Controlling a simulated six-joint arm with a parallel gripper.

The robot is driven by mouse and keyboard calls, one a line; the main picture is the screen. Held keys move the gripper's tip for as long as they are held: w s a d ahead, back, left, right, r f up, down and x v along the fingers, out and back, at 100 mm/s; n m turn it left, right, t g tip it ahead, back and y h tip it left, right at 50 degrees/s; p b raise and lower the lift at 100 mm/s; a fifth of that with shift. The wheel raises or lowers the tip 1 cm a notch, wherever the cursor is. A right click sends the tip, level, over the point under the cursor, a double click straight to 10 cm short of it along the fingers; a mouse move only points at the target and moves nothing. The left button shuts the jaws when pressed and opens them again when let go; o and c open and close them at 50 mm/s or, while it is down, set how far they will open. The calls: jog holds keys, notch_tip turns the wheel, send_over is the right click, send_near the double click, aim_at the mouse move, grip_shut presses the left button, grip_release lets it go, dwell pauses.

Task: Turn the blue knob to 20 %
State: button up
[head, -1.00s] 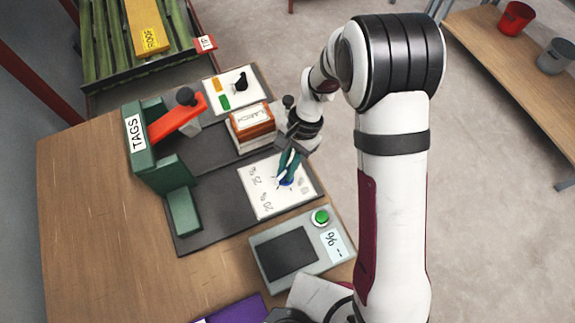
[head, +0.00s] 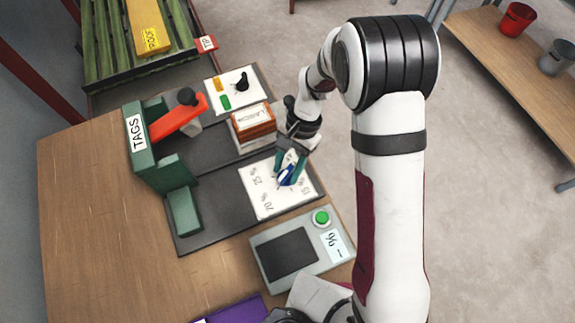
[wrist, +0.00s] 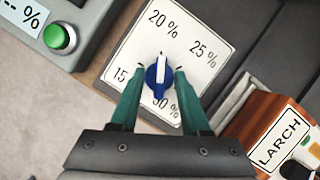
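The blue knob (wrist: 158,76) sits on a white dial plate (wrist: 205,85) with several percent labels. In the wrist view the white pointer line on the knob runs up toward the 20 % label (wrist: 163,23). The 25 % label is to its right and a partly covered 15 to its left. My gripper (wrist: 160,71) has one green finger on each side of the knob, with a narrow gap showing beside it. In the head view the gripper (head: 290,167) is over the dial plate, and the knob shows between the fingers.
A grey console with a green button (head: 321,217) and a percent display (head: 334,244) stands in front of the dial. A wooden LARCH block (head: 252,121) lies behind it.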

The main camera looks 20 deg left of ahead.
jog(key=v, duration=1.5)
jog(key=shift+r, duration=0.4)
jog(key=shift+w, duration=0.15)
jog(key=s+d+r+m+t, duration=0.1)
jog(key=s+d+r, duration=0.25)
jog(key=d, duration=0.25)
jog(key=s+d+r+t, duration=0.1)
jog(key=s+d+r, duration=0.2)
jog(key=s+d, duration=0.2)
jog(key=s+d+f+m+t, duration=0.1)
jog(key=s+d+f+t, duration=0.1)
jog(key=s+d, duration=0.4)
jog(key=s, duration=0.5)
jog(key=shift+s+f+m+y, duration=0.15)
jog(key=shift+s+m+y, duration=0.05)
jog(key=shift+m+y, duration=0.1)
